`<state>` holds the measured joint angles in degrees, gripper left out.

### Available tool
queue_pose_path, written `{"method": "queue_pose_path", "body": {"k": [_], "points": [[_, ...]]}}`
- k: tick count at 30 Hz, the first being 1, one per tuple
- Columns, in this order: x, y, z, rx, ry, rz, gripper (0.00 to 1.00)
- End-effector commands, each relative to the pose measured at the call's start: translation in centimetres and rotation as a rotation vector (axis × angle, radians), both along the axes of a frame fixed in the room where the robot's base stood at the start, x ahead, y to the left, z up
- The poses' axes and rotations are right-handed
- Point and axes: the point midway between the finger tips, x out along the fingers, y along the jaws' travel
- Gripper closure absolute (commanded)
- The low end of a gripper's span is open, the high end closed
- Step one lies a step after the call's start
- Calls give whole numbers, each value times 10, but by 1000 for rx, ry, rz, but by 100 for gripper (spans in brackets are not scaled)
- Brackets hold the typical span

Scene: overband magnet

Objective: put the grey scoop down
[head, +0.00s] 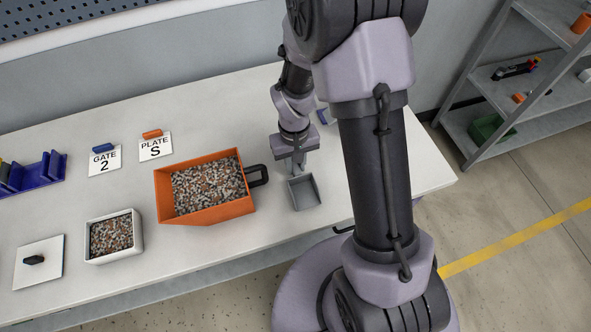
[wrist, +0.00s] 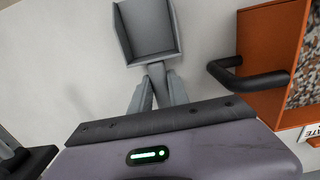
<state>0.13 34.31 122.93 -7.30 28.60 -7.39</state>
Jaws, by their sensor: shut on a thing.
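The grey scoop (head: 305,193) is a small open square pan with a short handle. My gripper (head: 298,160) points down and is shut on the handle, to the right of the orange bin. In the wrist view the scoop (wrist: 147,28) lies beyond the fingertips, and the two fingers of my gripper (wrist: 156,76) close on its handle. The pan looks empty. It is over the white table or on it; I cannot tell whether it touches.
An orange bin (head: 205,213) of mixed granules with a black handle (head: 257,175) stands close left of the scoop. A white tub (head: 141,250) of granules, a white lid (head: 22,270), a blue rack (head: 58,172) and two label cards (head: 104,168) are further left.

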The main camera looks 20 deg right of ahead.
Motion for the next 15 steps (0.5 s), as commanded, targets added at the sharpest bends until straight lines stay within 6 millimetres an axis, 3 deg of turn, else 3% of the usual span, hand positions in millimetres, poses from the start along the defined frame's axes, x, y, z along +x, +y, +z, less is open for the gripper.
{"method": "queue_pose_path", "body": {"k": [2,12,13,15], "points": [[-1,0,-18,0,2,-1,100],[0,0,-21,0,0,-1,100],[0,0,-21,0,0,-1,75],[0,0,-20,0,0,-1,61]]}}
